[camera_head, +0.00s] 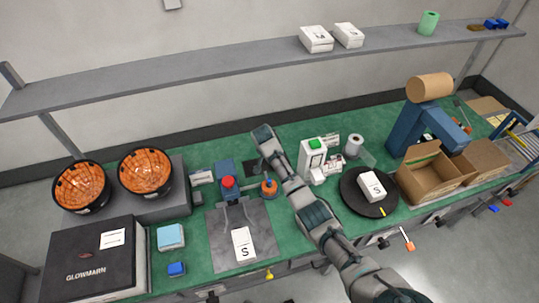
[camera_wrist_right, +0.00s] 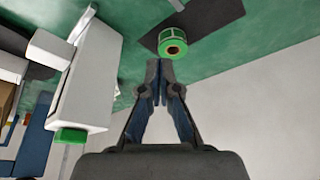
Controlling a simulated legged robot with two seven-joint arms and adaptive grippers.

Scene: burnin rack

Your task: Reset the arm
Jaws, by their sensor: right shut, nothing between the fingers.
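My right arm (camera_head: 315,215) reaches in from the lower right of the head view, over the front of the green bench. Its far end is near the back of the bench, left of a white device with a green top (camera_head: 312,155). In the right wrist view my right gripper (camera_wrist_right: 160,72) is shut and empty. Its fingertips point toward a green-edged roll (camera_wrist_right: 172,42) and appear apart from it. The white device (camera_wrist_right: 88,85) stands left of the gripper there. My left gripper is not in view.
Two black bowls of orange pieces (camera_head: 82,187) (camera_head: 145,173) stand at left, by a black GLOWMARN box (camera_head: 92,262). A black turntable (camera_head: 350,190) and open carton (camera_head: 430,176) are at right. A shelf (camera_head: 215,68) runs above the bench.

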